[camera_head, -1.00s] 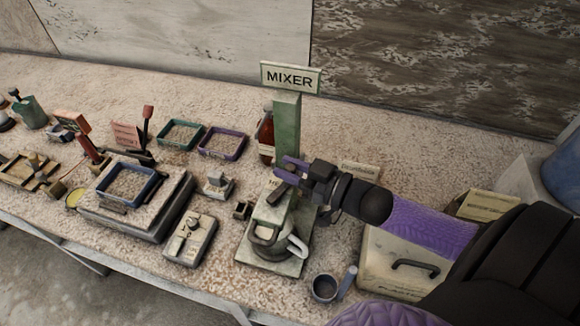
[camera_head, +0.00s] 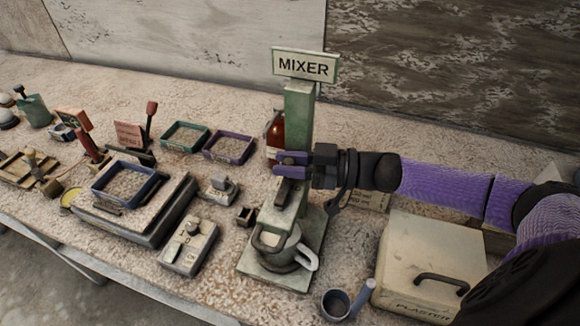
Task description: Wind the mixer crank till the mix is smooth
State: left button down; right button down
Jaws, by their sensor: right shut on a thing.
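The mixer is a pale green stand with a post (camera_head: 298,125) under a sign (camera_head: 304,67) reading MIXER. My right gripper (camera_head: 285,163) comes in from the right at the upper front of the mixer. It is shut on the mixer crank, which its purple fingers mostly hide. The mix inside the mug cannot be made out. My left gripper is not in view.
A cream box (camera_head: 432,262) with a dark handle stands right of the mixer, and a small dark cup (camera_head: 335,304) is in front. Trays and a scale-like block (camera_head: 130,217) fill the left.

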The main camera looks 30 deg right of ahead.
jog(key=c, duration=0.8)
grip_release()
jog(key=shift+o, duration=0.3)
